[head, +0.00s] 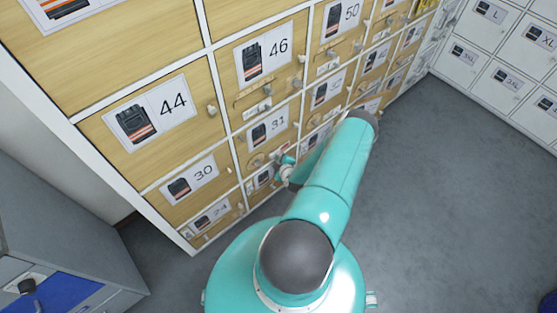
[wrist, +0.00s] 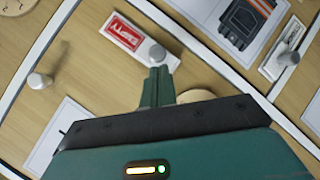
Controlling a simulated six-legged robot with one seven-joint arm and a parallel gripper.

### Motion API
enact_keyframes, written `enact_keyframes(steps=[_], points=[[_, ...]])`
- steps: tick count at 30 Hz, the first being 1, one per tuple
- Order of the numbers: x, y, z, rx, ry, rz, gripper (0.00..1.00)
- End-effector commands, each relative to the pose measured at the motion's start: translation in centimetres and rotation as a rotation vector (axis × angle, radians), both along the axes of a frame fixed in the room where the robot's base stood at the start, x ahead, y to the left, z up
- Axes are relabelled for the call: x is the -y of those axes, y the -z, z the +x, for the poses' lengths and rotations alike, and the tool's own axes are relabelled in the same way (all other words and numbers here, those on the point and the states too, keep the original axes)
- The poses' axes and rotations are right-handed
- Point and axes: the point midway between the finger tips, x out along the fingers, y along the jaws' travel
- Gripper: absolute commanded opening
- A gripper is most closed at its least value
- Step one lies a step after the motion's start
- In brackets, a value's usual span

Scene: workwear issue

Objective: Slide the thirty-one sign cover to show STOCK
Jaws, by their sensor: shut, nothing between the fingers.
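The thirty-one door (head: 267,130) carries a vest label and the number 31, in the middle of the wooden locker wall. A small sign (wrist: 118,32) below it shows a red panel with white lettering at one end, too small and turned to read. A pale grey round knob (wrist: 157,54) stands at the sign's other end, which looks white. My gripper (wrist: 157,72) is shut and empty, its fingertips right beside this knob; I cannot tell whether they touch. In the head view my gripper (head: 284,160) is at the lower right of the 31 door, partly hiding the sign.
Neighbouring doors 46 (head: 263,55), 44 (head: 152,110) and 30 (head: 190,181) have knobs that stick out. A grey-blue cabinet (head: 60,255) stands at lower left.

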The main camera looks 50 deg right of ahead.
Motion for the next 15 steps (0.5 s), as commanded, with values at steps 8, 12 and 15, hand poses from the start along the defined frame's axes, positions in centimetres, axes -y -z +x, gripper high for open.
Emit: enact_keyframes(steps=[8,12,15], points=[[0.18,0.15,-0.01,0.000,0.000,0.000,0.00],[0.22,0.18,-0.04,-0.001,-0.001,-0.001,0.00],[0.43,0.32,-0.12,-0.004,-0.004,0.000,0.00]])
